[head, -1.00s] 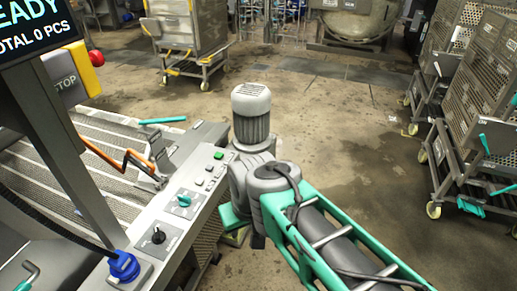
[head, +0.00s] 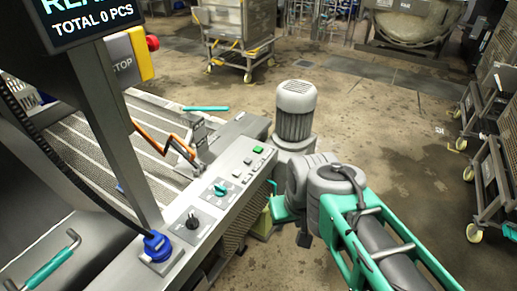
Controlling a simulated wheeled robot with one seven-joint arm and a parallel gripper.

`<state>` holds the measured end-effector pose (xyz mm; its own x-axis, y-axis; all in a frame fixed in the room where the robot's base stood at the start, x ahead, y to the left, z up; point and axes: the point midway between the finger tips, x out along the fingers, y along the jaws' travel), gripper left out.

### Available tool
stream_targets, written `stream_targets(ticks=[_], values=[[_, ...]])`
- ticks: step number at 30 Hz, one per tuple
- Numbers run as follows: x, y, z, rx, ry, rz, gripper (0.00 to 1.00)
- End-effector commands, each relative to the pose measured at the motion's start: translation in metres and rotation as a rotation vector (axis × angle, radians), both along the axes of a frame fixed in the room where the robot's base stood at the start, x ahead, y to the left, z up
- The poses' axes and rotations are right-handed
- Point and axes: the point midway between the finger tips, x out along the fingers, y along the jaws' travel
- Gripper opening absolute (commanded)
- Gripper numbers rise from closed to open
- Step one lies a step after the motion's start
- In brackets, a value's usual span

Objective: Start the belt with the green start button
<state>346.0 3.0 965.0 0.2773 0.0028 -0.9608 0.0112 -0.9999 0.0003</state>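The ribbed belt (head: 110,150) lies to the left. My arm comes in from the lower right, and its end is beside the panel, right of the green button.
A grey motor (head: 295,112) stands just beyond my arm. A display (head: 92,22) and a yellow stop box (head: 125,57) with a red button are at upper left. Wheeled racks (head: 240,32) stand at the back and right. The floor in between is open.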

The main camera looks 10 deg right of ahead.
Motion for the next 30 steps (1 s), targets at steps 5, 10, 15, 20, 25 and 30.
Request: stream_targets(ticks=[5, 10, 15, 20, 25, 30], values=[[0.0000, 0.0000, 0.0000, 0.000, 0.000, 0.000, 0.35], [0.0000, 0.0000, 0.0000, 0.000, 0.000, 0.000, 0.28], [0.0000, 0.0000, 0.0000, 0.000, 0.000, 0.000, 0.14], [0.0000, 0.0000, 0.0000, 0.000, 0.000, 0.000, 0.01], [0.0000, 0.0000, 0.0000, 0.000, 0.000, 0.000, 0.00], [0.0000, 0.0000, 0.0000, 0.000, 0.000, 0.000, 0.00]])
